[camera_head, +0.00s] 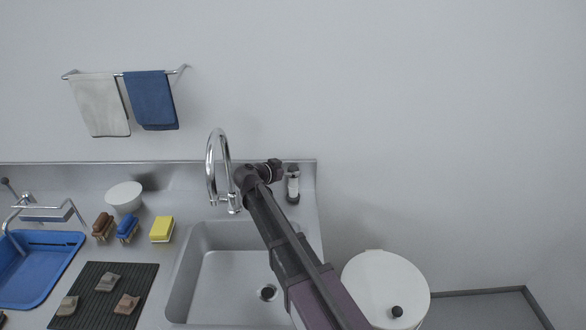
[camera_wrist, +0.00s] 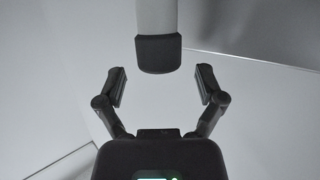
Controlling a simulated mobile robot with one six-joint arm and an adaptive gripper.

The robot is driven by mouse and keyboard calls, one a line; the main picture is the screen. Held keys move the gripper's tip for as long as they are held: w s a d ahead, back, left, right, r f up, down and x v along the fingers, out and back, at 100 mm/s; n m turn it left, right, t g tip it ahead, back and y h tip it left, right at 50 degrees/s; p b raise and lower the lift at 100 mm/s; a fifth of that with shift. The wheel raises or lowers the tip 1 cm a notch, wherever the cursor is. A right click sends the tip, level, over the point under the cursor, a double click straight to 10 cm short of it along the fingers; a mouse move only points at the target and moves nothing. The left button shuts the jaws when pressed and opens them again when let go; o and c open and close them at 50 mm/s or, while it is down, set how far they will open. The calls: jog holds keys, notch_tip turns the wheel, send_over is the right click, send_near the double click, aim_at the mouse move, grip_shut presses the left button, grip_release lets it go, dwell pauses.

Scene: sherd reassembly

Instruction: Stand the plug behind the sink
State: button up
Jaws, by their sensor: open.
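A light grey upright cylinder with a dark base (camera_head: 292,186) stands on the counter behind the sink's right back corner. I cannot tell for sure that it is the plug. My gripper (camera_head: 275,169) is beside it, just to its left, behind the sink (camera_head: 225,277). The wrist view shows my gripper (camera_wrist: 161,77) with its fingers spread and empty. A pale cylinder with a dark end (camera_wrist: 157,53) lies ahead, lined up between the fingers, not gripped. A dark round piece (camera_head: 268,293) sits at the sink's drain; it may be only the drain.
The curved faucet (camera_head: 213,165) rises just left of my gripper. A yellow sponge (camera_head: 162,229), brushes (camera_head: 127,228) and a white bowl (camera_head: 124,196) stand left of it. Several sherds lie on a dark mat (camera_head: 90,288). A white lidded bin (camera_head: 385,280) stands to the right.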

jog(key=shift+p+v, duration=0.8)
jog(key=shift+v, duration=2.1)
jog(key=shift+s+d+f, duration=0.1)
jog(key=s+d+f+n+g+y, duration=0.25)
jog(key=s+d+f, duration=0.2)
jog(key=d, duration=0.35)
jog(key=s+d+f+n+g+y, duration=0.1)
jog(key=s+d+f+g, duration=0.3)
jog(key=s+d, duration=0.25)
jog(key=s+d+f+n+g+y, duration=0.1)
jog(key=s+d+f+n+y, duration=0.1)
jog(key=s, duration=0.5)
jog(key=s+d+f+n+g+y, duration=0.1)
jog(key=s+d+n+g+y, duration=0.1)
jog(key=s, duration=0.5)
jog(key=d+n+y, duration=0.1)
jog(key=d+y, duration=0.1)
jog(key=shift+s+d+f, duration=0.2)
jog(key=shift+d+f, duration=0.05)
jog(key=shift+f, duration=0.15)
jog(key=shift+n, duration=0.25)
